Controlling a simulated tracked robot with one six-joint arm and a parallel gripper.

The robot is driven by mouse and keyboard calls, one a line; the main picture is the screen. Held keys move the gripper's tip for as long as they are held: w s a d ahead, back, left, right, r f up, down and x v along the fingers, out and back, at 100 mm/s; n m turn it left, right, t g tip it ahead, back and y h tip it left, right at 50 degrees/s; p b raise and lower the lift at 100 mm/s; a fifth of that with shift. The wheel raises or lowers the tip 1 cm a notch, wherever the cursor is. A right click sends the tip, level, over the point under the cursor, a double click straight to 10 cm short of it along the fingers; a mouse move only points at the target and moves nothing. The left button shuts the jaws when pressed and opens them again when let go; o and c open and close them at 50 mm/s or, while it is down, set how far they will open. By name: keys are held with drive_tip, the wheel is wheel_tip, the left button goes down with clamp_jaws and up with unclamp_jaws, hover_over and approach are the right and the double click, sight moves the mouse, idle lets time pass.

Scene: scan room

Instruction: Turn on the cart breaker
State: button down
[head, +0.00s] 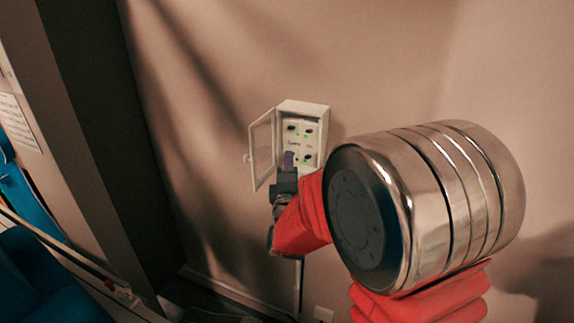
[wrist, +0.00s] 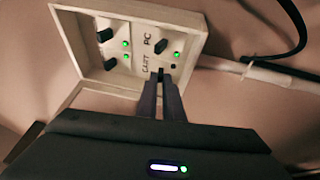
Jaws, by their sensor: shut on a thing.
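The breaker box (head: 314,108) is a white wall box with its clear door (head: 263,149) swung open to the left. In the wrist view the open box (wrist: 187,17) shows black switches and the printed labels CART and PC. My gripper (head: 289,158) is at the box's lower left in the head view. In the wrist view my gripper (wrist: 160,77) has its fingers closed around a black switch beside the CART label, the cart breaker (wrist: 160,69). Its tip shows between the fingers. A small dark, unlit lamp (wrist: 173,67) is just right of it.
The other black switches, such as the PC one (wrist: 161,47), sit close by with green lamps lit near them. A black cable (wrist: 298,25) and a pale conduit (wrist: 240,68) run beside the box. A dark column (head: 95,130) stands left in the head view.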

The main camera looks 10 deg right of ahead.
drive_tip(key=g, duration=0.1)
drive_tip(key=r+m+g, duration=0.1)
drive_tip(key=g+y, duration=0.1)
drive_tip(key=g, duration=0.1)
drive_tip(key=shift+d+r+m, duration=0.25)
drive_tip(key=shift+r+m, duration=0.05)
drive_tip(key=shift+m, duration=0.1)
drive_tip(key=shift+g, duration=0.5)
drive_tip(key=c, duration=2.2)
unclamp_jaws()
drive_tip(key=shift+r, duration=0.1)
drive_tip(key=shift+a, duration=0.1)
drive_tip(key=shift+d+v, duration=0.1)
drive_tip(key=shift+v, duration=3.3)
drive_tip(key=shift+d+v, duration=0.15)
drive_tip(key=shift+v, duration=3.25)
drive_tip(key=shift+s+m, duration=0.1)
drive_tip(key=shift+m, duration=0.2)
